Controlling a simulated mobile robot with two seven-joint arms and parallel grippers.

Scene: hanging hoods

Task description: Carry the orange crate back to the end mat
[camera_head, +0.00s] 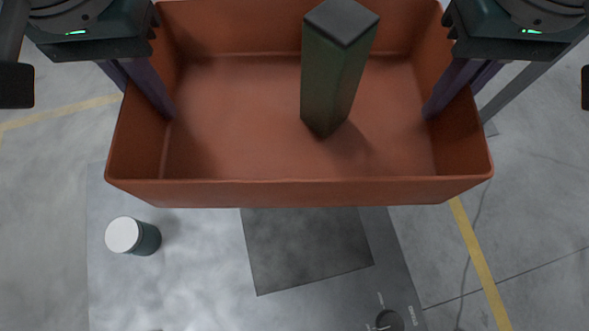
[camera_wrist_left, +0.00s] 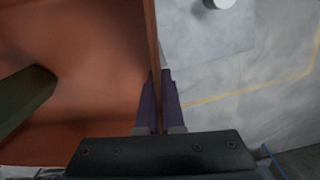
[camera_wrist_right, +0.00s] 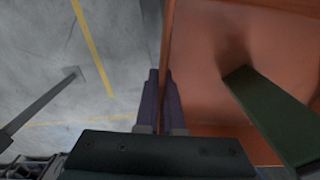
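The orange crate (camera_head: 230,120) hangs in the air between my two grippers in the head view. A tall dark green block (camera_head: 335,75) with a grey top stands inside it, right of the middle. My left gripper (camera_head: 160,105) is shut on the crate's left wall; in the left wrist view its fingers (camera_wrist_left: 158,100) pinch that wall. My right gripper (camera_head: 437,105) is shut on the right wall, and the right wrist view shows its fingers (camera_wrist_right: 162,100) on either side of it.
The grey surface (camera_head: 195,285) carries a dark cylinder with a white top (camera_head: 133,236) left of the mat. A dark round knob (camera_head: 389,320) shows at the bottom edge. Concrete floor with yellow lines (camera_head: 480,260) lies around it.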

